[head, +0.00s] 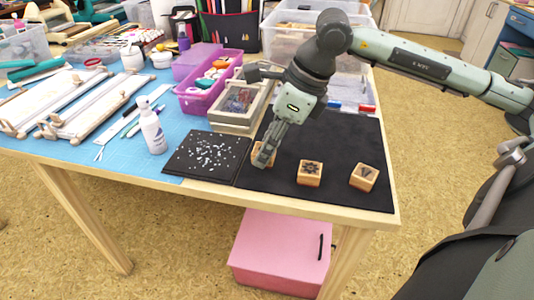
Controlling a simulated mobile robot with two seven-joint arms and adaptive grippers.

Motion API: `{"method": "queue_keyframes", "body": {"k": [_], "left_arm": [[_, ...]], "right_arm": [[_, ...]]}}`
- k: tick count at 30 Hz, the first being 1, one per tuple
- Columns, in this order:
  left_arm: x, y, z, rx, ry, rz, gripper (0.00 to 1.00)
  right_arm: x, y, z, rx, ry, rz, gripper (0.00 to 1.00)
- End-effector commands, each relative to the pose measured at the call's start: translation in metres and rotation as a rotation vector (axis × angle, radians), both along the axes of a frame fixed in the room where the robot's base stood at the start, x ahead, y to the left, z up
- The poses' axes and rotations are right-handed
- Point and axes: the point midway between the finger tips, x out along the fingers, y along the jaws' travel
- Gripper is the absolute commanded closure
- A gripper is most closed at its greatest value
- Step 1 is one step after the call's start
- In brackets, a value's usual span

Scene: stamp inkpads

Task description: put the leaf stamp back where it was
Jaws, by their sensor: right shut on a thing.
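My right gripper (263,158) reaches down to the dark mat (338,147) and is shut on a small wooden block stamp (257,161) near the mat's left side. The fingers cover most of this block, so its picture is hidden. Whether it touches the mat is hard to tell. A wooden block with a dark sun- or gear-like mark (310,173) stands on the mat to its right. Another block with a dark V-like mark (364,177) stands farther right. I cannot tell for certain which one is the leaf stamp. My left gripper is not in view.
A black sheet with pale specks (207,155) lies left of the gripper. A tray with a clear lid (241,102) and a purple bin (208,92) stand behind. Red (367,108) and blue (335,104) items lie at the mat's back.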

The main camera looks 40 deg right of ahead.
Motion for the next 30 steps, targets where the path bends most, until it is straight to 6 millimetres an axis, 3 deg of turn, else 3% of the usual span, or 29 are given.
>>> {"method": "queue_keyframes", "body": {"k": [4, 19, 20, 24, 30], "left_arm": [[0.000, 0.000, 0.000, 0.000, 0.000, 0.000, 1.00], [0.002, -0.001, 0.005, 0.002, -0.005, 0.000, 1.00], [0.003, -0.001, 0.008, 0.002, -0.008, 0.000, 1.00], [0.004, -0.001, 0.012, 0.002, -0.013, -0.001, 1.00], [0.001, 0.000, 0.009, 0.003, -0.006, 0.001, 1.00]], "right_arm": [[0.000, 0.000, -0.017, 0.000, 0.002, -0.001, 0.89], [0.000, 0.000, -0.021, 0.001, -0.001, -0.001, 0.89], [0.000, 0.000, -0.020, 0.001, -0.001, -0.001, 0.62], [0.000, 0.000, -0.020, 0.000, 0.000, -0.001, 0.45], [0.000, 0.000, -0.020, 0.000, 0.000, -0.001, 0.44]]}}
